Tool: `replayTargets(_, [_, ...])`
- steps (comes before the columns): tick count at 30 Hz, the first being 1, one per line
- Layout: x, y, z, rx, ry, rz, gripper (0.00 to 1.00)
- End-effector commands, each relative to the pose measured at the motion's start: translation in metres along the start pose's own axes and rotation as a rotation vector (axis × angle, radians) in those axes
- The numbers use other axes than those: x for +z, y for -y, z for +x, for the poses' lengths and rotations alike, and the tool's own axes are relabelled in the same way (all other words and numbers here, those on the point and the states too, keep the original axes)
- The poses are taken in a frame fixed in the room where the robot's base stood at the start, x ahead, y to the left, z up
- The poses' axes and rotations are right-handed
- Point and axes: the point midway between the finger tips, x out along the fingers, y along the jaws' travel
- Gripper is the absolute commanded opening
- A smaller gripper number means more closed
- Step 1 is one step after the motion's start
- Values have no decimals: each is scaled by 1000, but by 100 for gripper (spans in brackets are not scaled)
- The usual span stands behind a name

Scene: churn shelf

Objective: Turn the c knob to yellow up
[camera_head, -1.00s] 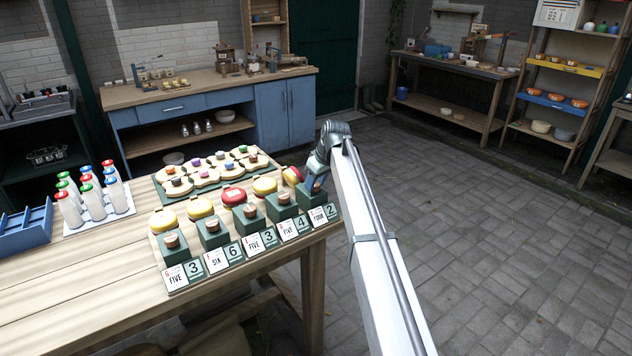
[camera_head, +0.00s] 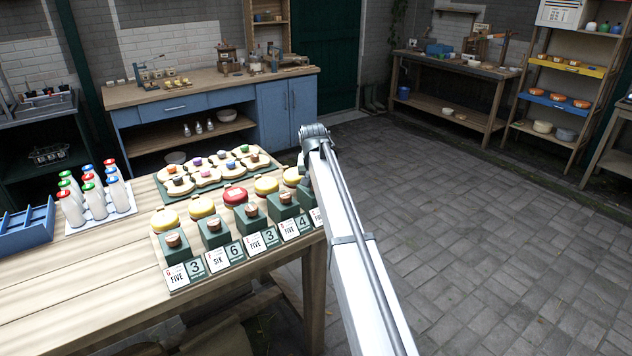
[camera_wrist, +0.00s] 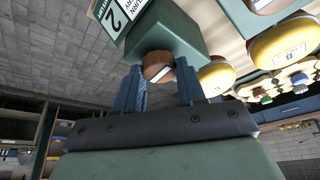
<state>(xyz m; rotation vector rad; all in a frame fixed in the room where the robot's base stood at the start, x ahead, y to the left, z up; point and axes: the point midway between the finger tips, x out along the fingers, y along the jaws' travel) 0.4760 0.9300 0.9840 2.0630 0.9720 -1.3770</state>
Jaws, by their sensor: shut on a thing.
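In the wrist view my gripper (camera_wrist: 158,72) has its two fingers on either side of a round wooden knob (camera_wrist: 156,62) on a green block (camera_wrist: 172,32), shut on it. A white mark shows on the knob's face. A card on the block reads 2. A yellow dome (camera_wrist: 216,76) sits behind this block. In the head view my arm hides this rightmost knob and most of its block; its dome (camera_head: 291,176) shows yellow. The letters on the cards are too small to read, so I cannot confirm which knob is c.
The row holds other knobs, such as the leftmost one (camera_head: 173,240); their domes are yellow except one red dome (camera_head: 234,196). The neighbouring knob (camera_wrist: 259,3) is close to my gripper. Milk bottles (camera_head: 93,190) and a blue crate (camera_head: 25,226) stand left. The paved floor right is clear.

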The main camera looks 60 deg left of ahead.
Motion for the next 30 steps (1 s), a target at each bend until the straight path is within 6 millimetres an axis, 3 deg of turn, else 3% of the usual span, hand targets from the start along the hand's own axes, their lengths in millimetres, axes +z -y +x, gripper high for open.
replayTargets(24, [1,1,0,42,2,103,9])
replayTargets(25, [1,1,0,42,2,103,42])
replayTargets(30, [0,1,0,42,2,102,59])
